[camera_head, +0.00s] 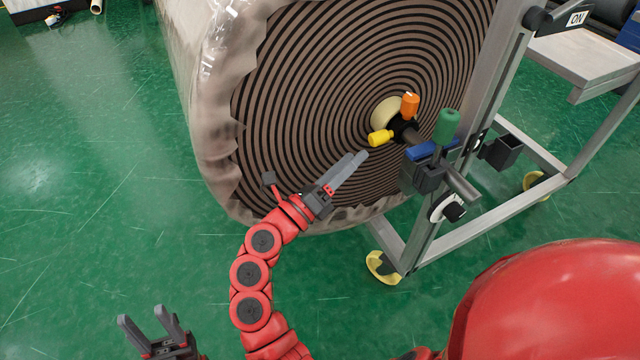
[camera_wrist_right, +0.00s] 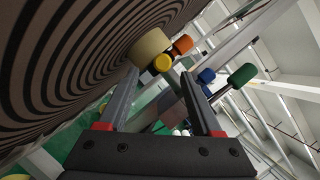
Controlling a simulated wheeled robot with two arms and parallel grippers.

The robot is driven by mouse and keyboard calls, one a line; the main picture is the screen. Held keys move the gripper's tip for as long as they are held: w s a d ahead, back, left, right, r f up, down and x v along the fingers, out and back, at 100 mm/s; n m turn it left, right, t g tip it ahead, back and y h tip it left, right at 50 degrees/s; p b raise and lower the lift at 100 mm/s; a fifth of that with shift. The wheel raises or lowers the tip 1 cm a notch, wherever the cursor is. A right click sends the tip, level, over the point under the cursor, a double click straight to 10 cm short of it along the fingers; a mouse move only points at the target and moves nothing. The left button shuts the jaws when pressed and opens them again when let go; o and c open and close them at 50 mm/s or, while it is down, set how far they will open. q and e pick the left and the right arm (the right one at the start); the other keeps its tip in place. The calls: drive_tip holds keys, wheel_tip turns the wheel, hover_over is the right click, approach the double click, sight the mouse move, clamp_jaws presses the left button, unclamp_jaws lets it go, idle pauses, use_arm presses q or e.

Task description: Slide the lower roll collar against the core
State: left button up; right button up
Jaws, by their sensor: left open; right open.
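The big wrapped roll (camera_head: 300,110) shows its spiral end face with a cream core (camera_head: 384,112) at the centre. The lower roll collar (camera_head: 403,129) is a dark ring with a yellow knob (camera_head: 381,138) and an orange knob (camera_head: 410,104), on a shaft beside the core. I cannot tell whether it touches the core. My right gripper (camera_head: 357,160) is open, just left of and below the yellow knob. In the right wrist view the yellow knob (camera_wrist_right: 163,62) and core (camera_wrist_right: 150,46) lie beyond its open fingers. My left gripper (camera_head: 145,314) is open and empty at bottom left.
A grey metal stand (camera_head: 465,130) on yellow-footed casters carries the shaft. The green floor (camera_head: 90,190) at left is mostly clear.

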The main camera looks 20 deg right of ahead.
drive_tip(key=v, duration=0.8)
drive_tip(key=shift+a+p, duration=0.35)
drive_tip(key=shift+a, duration=0.05)
drive_tip(key=shift+s, duration=0.1)
